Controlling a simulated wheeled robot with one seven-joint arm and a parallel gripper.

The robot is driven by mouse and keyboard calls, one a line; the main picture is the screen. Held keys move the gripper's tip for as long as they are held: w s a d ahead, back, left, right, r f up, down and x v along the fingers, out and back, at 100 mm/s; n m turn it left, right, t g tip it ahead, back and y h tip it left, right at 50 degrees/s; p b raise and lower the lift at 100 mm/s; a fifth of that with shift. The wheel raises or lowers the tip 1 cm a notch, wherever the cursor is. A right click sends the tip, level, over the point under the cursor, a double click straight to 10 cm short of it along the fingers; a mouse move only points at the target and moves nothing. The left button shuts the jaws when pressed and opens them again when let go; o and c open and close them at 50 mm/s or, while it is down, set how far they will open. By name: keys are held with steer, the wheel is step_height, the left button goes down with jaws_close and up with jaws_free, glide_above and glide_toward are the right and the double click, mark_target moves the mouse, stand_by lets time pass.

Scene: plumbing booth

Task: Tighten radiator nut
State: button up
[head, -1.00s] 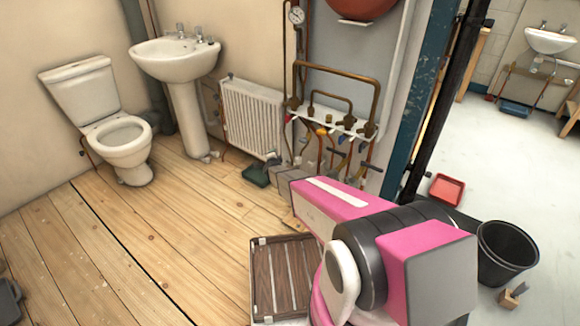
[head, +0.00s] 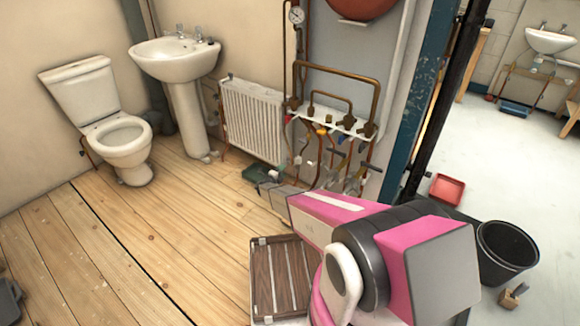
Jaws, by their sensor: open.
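The white radiator (head: 253,118) stands against the wall between the sink and the pipe board. Its nuts are too small to make out. A copper pipe (head: 222,125) runs down beside its left end. My gripper (head: 268,179) is at the far end of my pink and grey arm, in front of and below the radiator's lower right corner in the picture. It is small here, and its fingers look open with nothing visible between them. It covers part of a dark green tray (head: 252,173) on the floor. I cannot tell how far it is from the radiator.
Copper pipes and valves (head: 337,122) are mounted right of the radiator. A pedestal sink (head: 176,60) and a toilet (head: 120,135) stand to the left. A slatted wooden crate (head: 280,278) is near my arm; a black bucket (head: 505,252) is at right.

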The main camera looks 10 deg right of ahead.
steer(key=x, duration=0.8)
steer(key=shift+f, duration=0.1)
steer(key=c, duration=0.9)
